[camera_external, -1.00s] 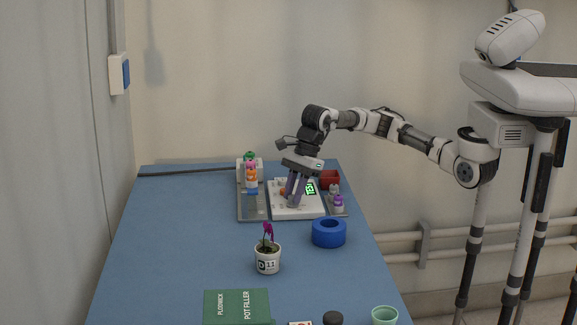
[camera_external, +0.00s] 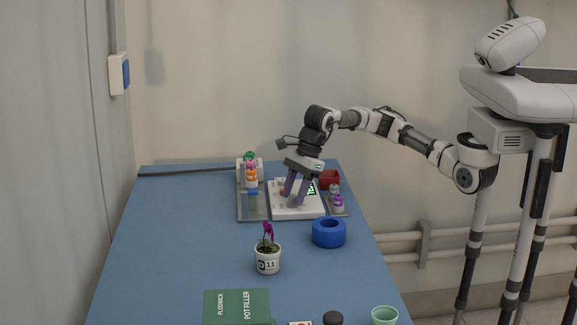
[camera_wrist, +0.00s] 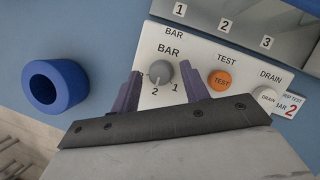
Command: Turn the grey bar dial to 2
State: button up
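The grey bar dial (camera_wrist: 162,73) sits on the white panel (camera_wrist: 205,55) under the word BAR, with 2 printed at its lower left and 1 at its lower right. A pale mark on the knob seems to face lower left, towards the 2. My gripper (camera_wrist: 160,70) is open, its purple fingers on either side of the dial with gaps to it. In the external view my gripper (camera_external: 291,199) reaches down over the white panel (camera_external: 292,212) and hides the dial. A dark screen (camera_external: 310,189) shows a green triangular sign.
An orange TEST button (camera_wrist: 222,80) and a white DRAIN button (camera_wrist: 267,99) lie right of the dial. A blue ring (camera_external: 329,233) and a potted flower (camera_external: 267,260) stand nearer the camera. The table's left side is clear.

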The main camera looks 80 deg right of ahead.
jog(key=v, duration=1.3)
jog(key=shift+r, duration=0.35)
jog(key=shift+s+d, duration=0.1)
jog(key=shift+s, duration=0.05)
